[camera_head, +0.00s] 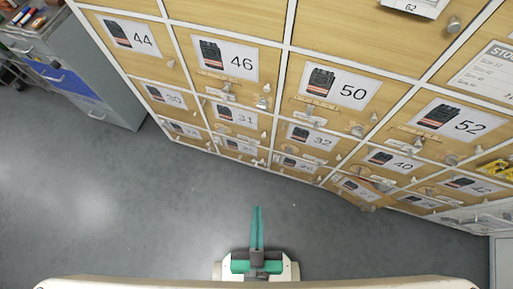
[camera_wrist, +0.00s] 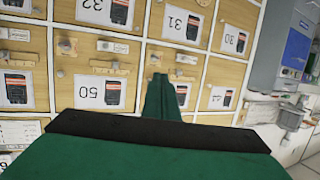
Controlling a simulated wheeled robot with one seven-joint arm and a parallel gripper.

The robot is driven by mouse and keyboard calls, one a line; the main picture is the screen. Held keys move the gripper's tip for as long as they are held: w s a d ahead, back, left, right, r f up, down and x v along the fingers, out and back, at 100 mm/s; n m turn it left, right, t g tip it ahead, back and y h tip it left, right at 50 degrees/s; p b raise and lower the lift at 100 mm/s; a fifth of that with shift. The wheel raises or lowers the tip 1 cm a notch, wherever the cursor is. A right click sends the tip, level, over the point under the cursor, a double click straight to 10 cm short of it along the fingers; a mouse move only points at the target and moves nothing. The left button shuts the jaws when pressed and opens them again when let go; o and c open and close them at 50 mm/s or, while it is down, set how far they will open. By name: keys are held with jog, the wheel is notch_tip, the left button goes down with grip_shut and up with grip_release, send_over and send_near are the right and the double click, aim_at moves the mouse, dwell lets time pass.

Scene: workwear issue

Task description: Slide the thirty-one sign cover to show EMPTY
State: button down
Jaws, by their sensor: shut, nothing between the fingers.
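My gripper (camera_head: 257,210) is shut and empty, with green fingers. It is over the floor, apart from the lockers. Its fingertips also show in the wrist view (camera_wrist: 160,78), in front of door 46.
Door 46 (camera_head: 226,58) above has its own sign strip, a hook and a knob. Doors 30 (camera_head: 174,98) and 32 (camera_head: 312,137) flank 31. Hooks and knobs stick out from the doors. A grey cabinet (camera_head: 75,65) stands at left. The floor (camera_head: 130,210) before the lockers is clear.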

aim_at(253, 143)
jog(key=w+d+f+m+g, duration=0.25)
jog(key=w+f, duration=0.45)
jog(key=f, duration=0.5)
jog(key=w+d+f+m+g, duration=0.1)
jog(key=w+f+g, duration=0.2)
jog(key=w+f, duration=0.7)
jog(key=w+d+f+g+y, duration=0.1)
jog(key=w+f, duration=0.3)
jog(key=w, duration=0.2)
jog(key=w+d+f+m+g+y, duration=0.1)
jog(key=w+f+g, duration=0.1)
jog(key=w+f, duration=0.2)
jog(key=w, duration=0.3)
jog(key=shift+f+y, duration=0.15)
jog(key=shift+y, duration=0.15)
jog(key=shift+w+f, duration=0.1)
jog(key=shift+w, duration=0.1)
jog(key=w+a+f, duration=0.5)
jog(key=w+f, duration=0.2)
jog(key=f, duration=0.1)
jog(key=shift+a+f, duration=0.15)
jog(key=shift+f, duration=0.2)
